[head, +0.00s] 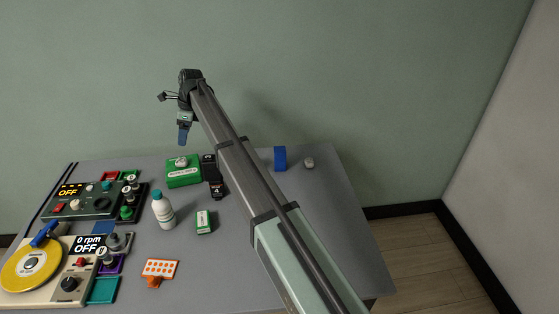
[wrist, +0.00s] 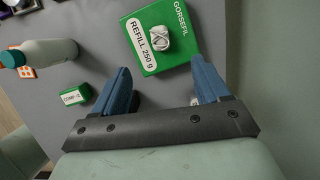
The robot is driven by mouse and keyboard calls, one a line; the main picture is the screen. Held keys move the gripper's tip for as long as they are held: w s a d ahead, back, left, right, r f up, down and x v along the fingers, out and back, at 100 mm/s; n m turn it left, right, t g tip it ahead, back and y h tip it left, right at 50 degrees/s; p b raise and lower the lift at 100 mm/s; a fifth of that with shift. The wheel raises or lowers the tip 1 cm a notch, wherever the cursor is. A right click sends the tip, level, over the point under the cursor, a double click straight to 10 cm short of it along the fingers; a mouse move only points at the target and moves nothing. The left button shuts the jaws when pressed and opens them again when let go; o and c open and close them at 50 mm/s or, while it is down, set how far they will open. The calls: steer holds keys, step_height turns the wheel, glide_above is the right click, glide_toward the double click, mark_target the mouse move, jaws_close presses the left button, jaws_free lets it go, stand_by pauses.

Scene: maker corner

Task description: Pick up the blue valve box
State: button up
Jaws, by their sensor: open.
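A blue block-like box (head: 280,158), which I take to be the blue valve box, stands near the back edge of the table, right of my arm in the head view. I cannot make out a label on it. My gripper (head: 184,138) is in the air at the back of the table, well to the left of that box. In the wrist view, the blue fingers of my gripper (wrist: 164,80) are spread apart with nothing between them. The blue box does not show in the wrist view.
A green refill box (wrist: 150,62) with a white coil (wrist: 160,37) on top lies below my gripper. A white bottle (head: 163,212), a small green-and-white box (head: 204,222) and an orange-dotted pack (head: 160,268) stand nearby. A grey knob-like piece (head: 309,162) is right of the blue box. Control panels fill the left.

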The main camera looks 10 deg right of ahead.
steer(key=shift+o, duration=0.2)
steer(key=m+h, duration=0.2)
steer(key=h, duration=0.1)
glide_above(280, 158)
steer(key=w, duration=0.3)
steer(key=shift+s+a+f, duration=0.1)
steer(key=shift+a+f, duration=0.05)
steer(key=shift+f, duration=0.4)
steer(key=shift+s+d+n, duration=0.1)
steer(key=shift+d+n, duration=0.1)
steer(key=shift+n, duration=0.3)
steer(key=shift+s+f+n, duration=0.1)
steer(key=shift+f+n, duration=0.1)
steer(key=shift+n, duration=0.1)
step_height(280, 158, down, 14)
steer(key=shift+r, duration=0.25)
steer(key=shift+c, duration=0.3)
